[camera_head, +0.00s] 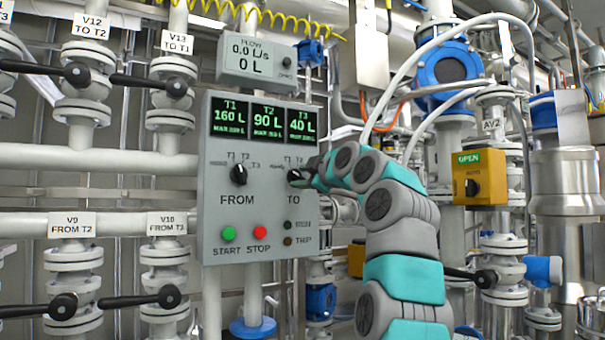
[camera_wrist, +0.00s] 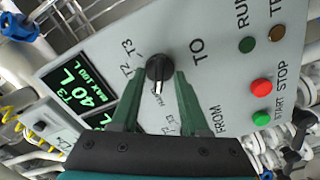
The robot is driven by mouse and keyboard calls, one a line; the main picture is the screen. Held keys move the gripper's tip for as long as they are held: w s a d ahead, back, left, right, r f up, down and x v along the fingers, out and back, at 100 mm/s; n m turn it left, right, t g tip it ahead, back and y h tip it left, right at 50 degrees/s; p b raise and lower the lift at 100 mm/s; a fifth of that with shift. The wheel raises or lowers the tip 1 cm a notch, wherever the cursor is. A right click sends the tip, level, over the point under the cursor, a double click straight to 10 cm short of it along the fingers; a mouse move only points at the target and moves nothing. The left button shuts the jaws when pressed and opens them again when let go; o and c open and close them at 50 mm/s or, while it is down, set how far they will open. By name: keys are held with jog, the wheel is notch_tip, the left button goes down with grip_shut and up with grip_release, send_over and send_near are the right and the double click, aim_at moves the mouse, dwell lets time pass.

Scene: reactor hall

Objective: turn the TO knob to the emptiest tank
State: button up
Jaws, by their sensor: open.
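The grey control panel (camera_head: 215,225) has three green displays: T1 160 L, T2 90 L and T3 40 L (camera_head: 301,122). T3 reads lowest. The black TO knob (camera_head: 296,178) is at the panel's right, with T1, T2 and T3 marks above it. In the wrist view, the TO knob (camera_wrist: 158,67) has a white pointer aimed down the picture, toward the FROM side and away from the T3 mark (camera_wrist: 127,46). My gripper (camera_wrist: 158,78) is open, its green fingertips on either side of the knob; contact is unclear. In the head view, my gripper (camera_head: 303,178) partly covers the knob.
The FROM knob (camera_head: 239,174) is left of the TO knob. The green START button (camera_head: 228,234) and red STOP button (camera_head: 260,232) lie below. A flow meter (camera_head: 258,63) above reads 0.0 L/s and 0 L. Pipes and black-handled valves (camera_head: 77,74) crowd the left.

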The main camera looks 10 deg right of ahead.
jog(key=shift+c, duration=0.2)
grip_shut()
dwell(0.5)
